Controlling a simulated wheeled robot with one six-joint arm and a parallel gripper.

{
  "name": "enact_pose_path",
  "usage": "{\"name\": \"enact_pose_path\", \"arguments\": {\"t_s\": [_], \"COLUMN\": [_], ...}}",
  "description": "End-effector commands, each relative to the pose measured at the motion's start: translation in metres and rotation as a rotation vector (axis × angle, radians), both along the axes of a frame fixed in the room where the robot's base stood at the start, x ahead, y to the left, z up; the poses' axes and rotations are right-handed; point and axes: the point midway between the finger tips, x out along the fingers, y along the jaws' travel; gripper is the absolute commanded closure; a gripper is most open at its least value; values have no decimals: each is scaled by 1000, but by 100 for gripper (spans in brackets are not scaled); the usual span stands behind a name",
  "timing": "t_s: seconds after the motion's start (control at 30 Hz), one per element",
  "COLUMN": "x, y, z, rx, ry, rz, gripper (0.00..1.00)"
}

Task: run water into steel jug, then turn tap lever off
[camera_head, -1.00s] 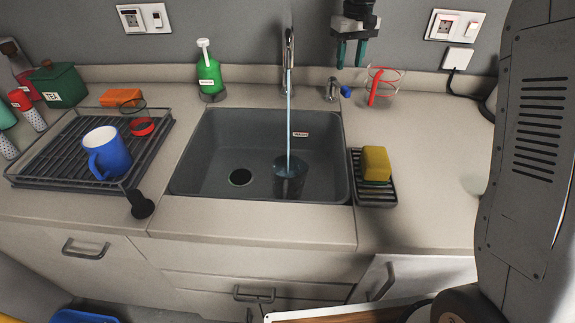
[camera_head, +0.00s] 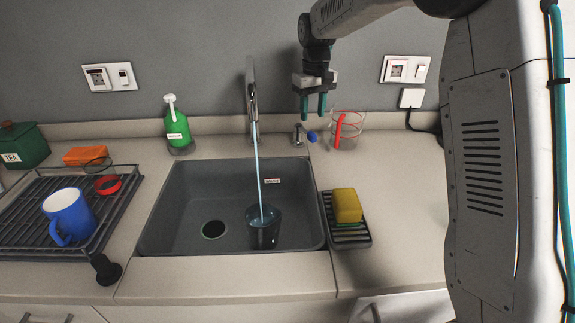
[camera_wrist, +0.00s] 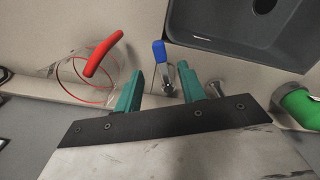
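The dark steel jug (camera_head: 264,234) stands upright in the sink basin, right of the drain. A stream of water (camera_head: 259,165) runs from the tap spout (camera_head: 252,98) into its mouth, and water shows inside near the top. The tap lever (camera_head: 312,136) has a blue grip and sits on a small metal valve right of the spout. It also shows in the wrist view (camera_wrist: 159,51). My gripper (camera_head: 313,116) is open and empty, pointing down just above the lever. In the wrist view its two teal fingers lie either side of the lever's line, apparently not touching it.
A clear measuring jug with a red handle (camera_head: 348,132) stands close right of the lever. A green soap bottle (camera_head: 176,128) is left of the tap. A yellow sponge (camera_head: 347,205) lies on a rack right of the sink. A blue mug (camera_head: 69,217) stands on the drying rack.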

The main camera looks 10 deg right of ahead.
Motion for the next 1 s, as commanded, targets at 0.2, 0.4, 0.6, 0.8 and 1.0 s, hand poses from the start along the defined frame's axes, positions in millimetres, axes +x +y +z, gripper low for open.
{"name": "enact_pose_path", "arguments": {"t_s": [0.2,0.4,0.6,0.8,1.0], "x": [0,0,0,0,0], "y": [0,0,0,0,0], "z": [-37,-61,-66,-66,-66], "rx": [0,-1,0,0,0], "ry": [3,2,-1,-1,0], "rz": [0,0,0,0,0], "gripper": [60,60,60,71,100]}}
